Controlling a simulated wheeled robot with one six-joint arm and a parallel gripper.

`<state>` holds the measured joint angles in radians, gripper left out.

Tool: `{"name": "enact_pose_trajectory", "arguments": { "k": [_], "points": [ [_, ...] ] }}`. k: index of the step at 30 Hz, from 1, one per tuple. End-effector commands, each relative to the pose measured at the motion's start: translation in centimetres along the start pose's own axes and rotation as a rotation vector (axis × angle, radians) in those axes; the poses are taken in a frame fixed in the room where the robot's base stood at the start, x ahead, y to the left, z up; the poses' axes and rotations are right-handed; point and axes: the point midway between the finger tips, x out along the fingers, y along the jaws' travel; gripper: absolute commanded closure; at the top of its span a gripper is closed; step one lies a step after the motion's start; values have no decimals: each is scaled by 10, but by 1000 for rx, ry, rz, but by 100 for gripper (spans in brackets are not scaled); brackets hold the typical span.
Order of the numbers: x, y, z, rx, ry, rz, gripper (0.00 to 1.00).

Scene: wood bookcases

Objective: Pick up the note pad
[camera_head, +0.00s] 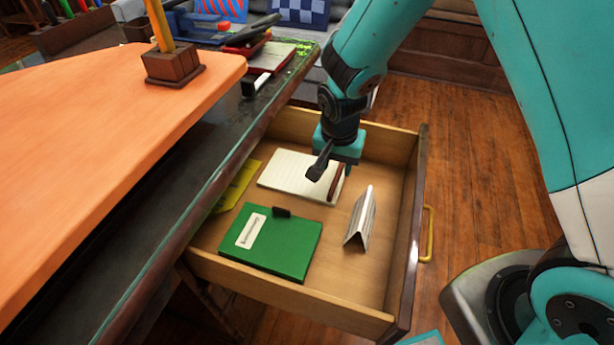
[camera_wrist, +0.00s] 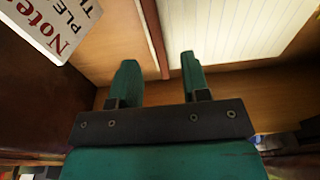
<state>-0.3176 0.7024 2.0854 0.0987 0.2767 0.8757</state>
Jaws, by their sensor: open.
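The note pad appears to be the white lined pad (camera_head: 295,174), lying flat in the open drawer (camera_head: 375,283) toward its back. Its lined page (camera_wrist: 245,30) fills the upper right of the wrist view. My gripper (camera_head: 345,168) is over the pad's right end, pointing down, and partly hides it. In the wrist view my gripper (camera_wrist: 160,76) has its two teal fingers apart. A thin dark brown strip (camera_wrist: 155,40) lies along the pad's edge, beyond the gap between the fingers. I cannot tell whether it is part of the pad. Nothing is held.
A green book (camera_head: 275,250) and a yellow item (camera_head: 238,187) lie in the drawer. A folded white sign (camera_head: 360,220) stands to the right, also showing in the wrist view (camera_wrist: 55,20). Drawer walls surround the gripper. The desk (camera_head: 150,215) overhangs at left.

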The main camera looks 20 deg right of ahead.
Motion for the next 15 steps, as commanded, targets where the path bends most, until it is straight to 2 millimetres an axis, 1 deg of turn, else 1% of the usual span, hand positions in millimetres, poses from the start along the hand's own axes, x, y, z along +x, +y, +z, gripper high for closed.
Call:
{"name": "enact_pose_trajectory", "arguments": {
  "k": [1, 3, 6, 9, 15],
  "points": [
    [12, 1, 0, 1, -2, 3, 57],
    [24, 2, -1, 1, -2, 3, 57],
    [36, 2, -1, 0, -2, 2, 57],
    [41, 2, -1, 0, -1, 1, 57],
    [41, 2, -1, 0, -1, 1, 57]
  ]
}}
